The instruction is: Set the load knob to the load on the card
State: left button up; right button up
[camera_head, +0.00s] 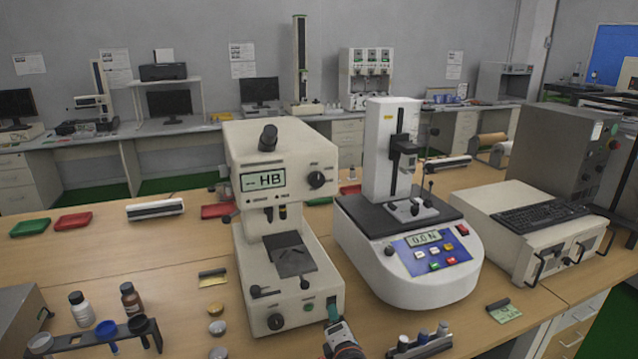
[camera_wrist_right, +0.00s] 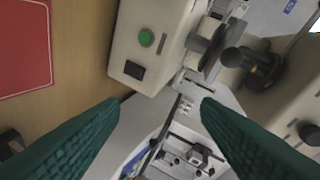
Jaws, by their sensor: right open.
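A beige hardness tester (camera_head: 283,165) stands left of centre in the head view, its display reading "-- HB". A dark round knob (camera_head: 317,180) sits on its upper front, right of the display. Another dark knob (camera_head: 276,321) is low on its base. I cannot read markings at either. A small yellowish card (camera_head: 212,278) lies left of the tester, and another (camera_head: 504,312) lies at right; their writing is too small to read. My right gripper (camera_head: 335,312) is low, near the tester's front right corner. In the wrist view its teal fingers (camera_wrist_right: 158,122) are spread and empty. My left gripper is not visible.
A white force tester (camera_head: 430,270) reading "0.0 N" stands close right of the hardness tester. A rack (camera_head: 105,340) and bottles (camera_head: 81,308) are front left. Another rack (camera_head: 420,345) is front right. The wrist view shows a housing with a green button (camera_wrist_right: 147,38).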

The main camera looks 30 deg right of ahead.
jog(key=w+d+r+n+t, duration=0.1)
jog(key=w+r+n+t, duration=0.15)
jog(key=r, duration=0.45)
jog(key=w+d+r+n+t, duration=0.1)
jog(key=w+r+n+t, duration=0.1)
jog(key=r+n, duration=0.35)
jog(key=n+t+p, duration=0.1)
jog(key=n+t, duration=0.2)
jog(key=n, duration=0.1)
send_near(318, 182)
jog(key=shift+n, duration=0.3)
jog(key=p+x, duration=0.2)
jog(key=x, duration=0.6)
jog(key=shift+w+d+r, duration=0.15)
jog(key=shift+w+d, duration=0.05)
jog(key=shift+w, duration=0.3)
jog(key=c, duration=1)
